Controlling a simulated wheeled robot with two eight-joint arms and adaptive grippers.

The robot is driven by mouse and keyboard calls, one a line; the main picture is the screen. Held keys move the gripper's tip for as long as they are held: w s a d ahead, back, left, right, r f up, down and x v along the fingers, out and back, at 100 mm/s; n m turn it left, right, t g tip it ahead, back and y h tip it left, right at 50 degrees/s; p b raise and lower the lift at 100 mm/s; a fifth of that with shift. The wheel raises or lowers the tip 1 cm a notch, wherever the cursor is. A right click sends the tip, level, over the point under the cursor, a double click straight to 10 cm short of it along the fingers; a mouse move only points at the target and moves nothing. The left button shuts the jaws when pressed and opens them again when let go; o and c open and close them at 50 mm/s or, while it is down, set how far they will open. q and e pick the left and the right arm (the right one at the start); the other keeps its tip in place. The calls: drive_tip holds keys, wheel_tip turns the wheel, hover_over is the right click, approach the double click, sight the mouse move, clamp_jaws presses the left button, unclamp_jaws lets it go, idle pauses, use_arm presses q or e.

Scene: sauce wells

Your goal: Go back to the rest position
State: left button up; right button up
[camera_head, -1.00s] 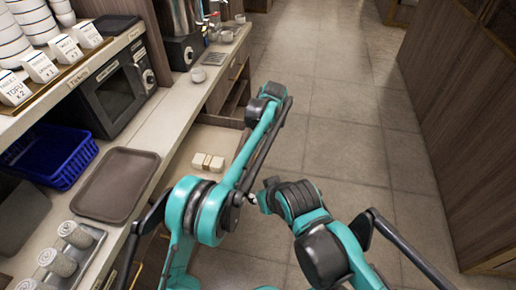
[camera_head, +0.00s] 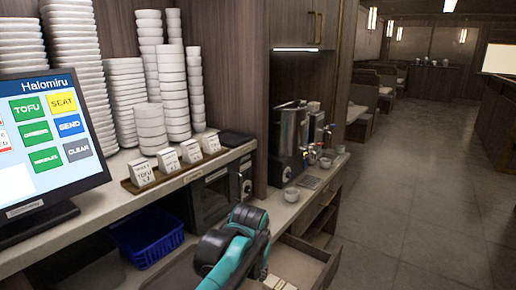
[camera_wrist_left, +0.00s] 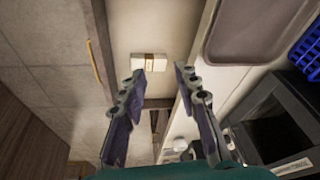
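My left gripper (camera_wrist_left: 160,73) shows in the left wrist view with its two fingers spread apart and nothing between them. It is above an open drawer (camera_wrist_left: 125,22), which holds a small pale block with a band (camera_wrist_left: 149,62); the block is beyond the fingertips. In the head view a teal link of one of my arms rises at the bottom middle, over the counter's front edge. No gripper shows in the head view, and my right gripper is in neither current view.
Stacked white bowls (camera_head: 172,90) and a screen (camera_head: 45,135) stand on the shelf. A brown tray (camera_wrist_left: 255,30) lies beside the drawer. The aisle floor (camera_head: 420,215) is clear.

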use_arm(q)
drive_tip(key=s+a+f+n+t, duration=0.1)
drive_tip(key=s+a+f, duration=0.2)
drive_tip(key=s+a, duration=0.5)
drive_tip(key=s+a+f+n+t, duration=0.2)
drive_tip(key=s+a+f, duration=0.1)
drive_tip(key=s+a, duration=0.5)
drive_tip(key=shift+s+a+f+n+t, duration=0.3)
drive_tip(key=shift+s+a, duration=0.05)
drive_tip(key=shift+s, duration=0.9)
